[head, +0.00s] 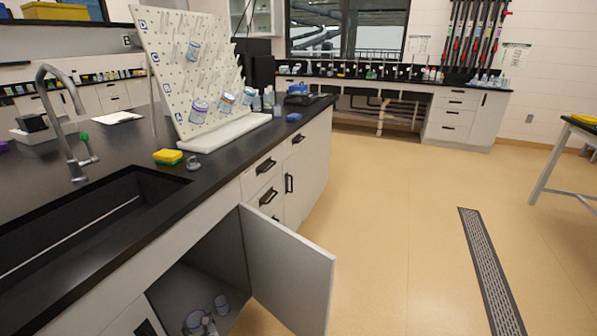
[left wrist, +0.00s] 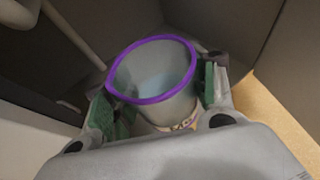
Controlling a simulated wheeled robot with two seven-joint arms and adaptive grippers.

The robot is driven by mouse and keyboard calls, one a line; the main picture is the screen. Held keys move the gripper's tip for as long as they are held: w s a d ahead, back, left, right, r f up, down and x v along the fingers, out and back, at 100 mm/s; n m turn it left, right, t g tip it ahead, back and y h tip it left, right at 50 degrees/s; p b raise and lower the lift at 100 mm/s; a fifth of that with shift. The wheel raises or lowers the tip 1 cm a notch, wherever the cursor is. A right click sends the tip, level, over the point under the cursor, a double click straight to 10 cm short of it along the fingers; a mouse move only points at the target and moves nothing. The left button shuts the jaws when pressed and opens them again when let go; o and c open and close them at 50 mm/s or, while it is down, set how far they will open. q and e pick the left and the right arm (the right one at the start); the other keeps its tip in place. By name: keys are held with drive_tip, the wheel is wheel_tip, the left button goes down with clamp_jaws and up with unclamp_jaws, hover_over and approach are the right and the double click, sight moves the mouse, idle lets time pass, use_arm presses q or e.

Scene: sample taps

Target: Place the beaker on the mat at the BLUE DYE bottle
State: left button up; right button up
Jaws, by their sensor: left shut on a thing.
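A beaker (left wrist: 150,82) with a purple rim stands between the green-padded fingers of my left gripper (left wrist: 165,95) in the left wrist view. The gripper is shut on it, with a pad against each side. Its lower part is partly hidden by the gripper. Grey cabinet walls are close around it. In the head view, small rounded vessels (head: 194,319) show low in the open sink cabinet; I cannot tell which is the held beaker. My right gripper is not in view. I cannot make out a mat or a BLUE DYE label.
The open cabinet door (head: 288,268) juts into the aisle. Above are the black sink counter (head: 130,213), faucet (head: 70,125), yellow sponge (head: 168,156) and pegboard (head: 190,70) with hanging vessels. Several small bottles line the far bench (head: 390,77). The tan floor (head: 400,200) is clear.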

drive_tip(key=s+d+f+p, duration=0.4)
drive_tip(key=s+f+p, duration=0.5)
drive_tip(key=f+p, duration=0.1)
use_arm(q)
drive_tip(key=s+d+r+m+t+h+p, duration=0.1)
drive_tip(key=d+r, duration=0.3)
drive_tip(key=r, duration=0.9)
drive_tip(key=s+d+r+m+t+h+p, duration=0.1)
drive_tip(key=s+d+r+m+h+p, duration=0.2)
drive_tip(key=r, duration=1.1)
drive_tip(key=s+d+r+m+t+h+p, duration=0.1)
drive_tip(key=d+r, duration=0.5)
drive_tip(key=r, duration=0.7)
drive_tip(key=s+m+h+p, duration=0.1)
drive_tip(key=m+h+p, duration=0.1)
drive_tip(key=h+p, duration=0.1)
drive_tip(key=shift+s+d+r+m, duration=0.3)
drive_tip(key=shift+d+m, duration=0.1)
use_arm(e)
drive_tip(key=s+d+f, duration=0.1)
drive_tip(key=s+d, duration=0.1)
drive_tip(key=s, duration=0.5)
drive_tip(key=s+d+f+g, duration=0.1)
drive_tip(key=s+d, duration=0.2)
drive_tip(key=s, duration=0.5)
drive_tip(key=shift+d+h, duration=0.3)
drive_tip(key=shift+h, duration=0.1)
use_arm(q)
drive_tip(key=shift+f, duration=0.15)
